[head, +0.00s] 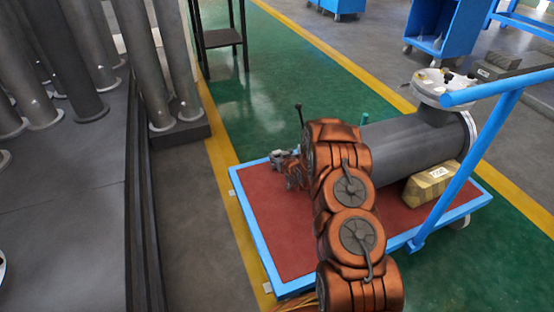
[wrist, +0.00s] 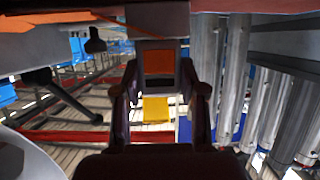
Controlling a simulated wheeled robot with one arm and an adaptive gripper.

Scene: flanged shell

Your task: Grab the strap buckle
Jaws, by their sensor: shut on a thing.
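In the wrist view, the strap buckle (wrist: 159,60) looks like a small grey block with an orange face. It sits between the two dark fingers of my gripper (wrist: 159,82), which is shut on it. An orange strap (wrist: 55,22) crosses the top of that view near the buckle. In the head view, my gripper (head: 284,162) is small, at the far left part of the cart, beside the end of the grey flanged shell (head: 405,142). My orange arm hides part of the shell, and I cannot make out the buckle there.
The shell lies on a red-topped cart with a blue frame (head: 262,225) and blue handle (head: 470,165). A wooden block (head: 432,182) props the shell. Grey pipes (head: 150,60) stand on a platform at left.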

